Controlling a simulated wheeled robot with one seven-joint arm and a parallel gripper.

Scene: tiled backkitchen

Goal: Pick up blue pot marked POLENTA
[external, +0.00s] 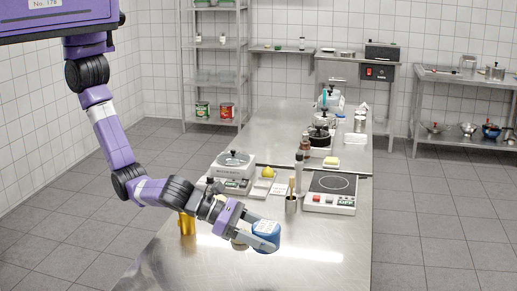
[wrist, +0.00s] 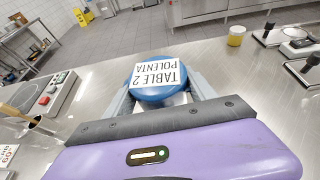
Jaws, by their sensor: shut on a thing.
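The blue pot (external: 265,236) has a white label on its lid. In the wrist view the label on the blue pot (wrist: 158,84) reads TABLE 2 POLENTA. My gripper (external: 258,238) is shut on the pot, with one grey finger on each side of it in the wrist view (wrist: 160,92). The pot is over the near part of the steel table (external: 190,262). I cannot tell whether its base touches the table.
An induction hob (external: 331,190) and a utensil holder (external: 291,203) stand behind the pot. A scale (external: 233,168) and a yellow lemon (external: 268,172) are further left. A golden cylinder (external: 187,222) stands beneath my forearm. The table's near right part is clear.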

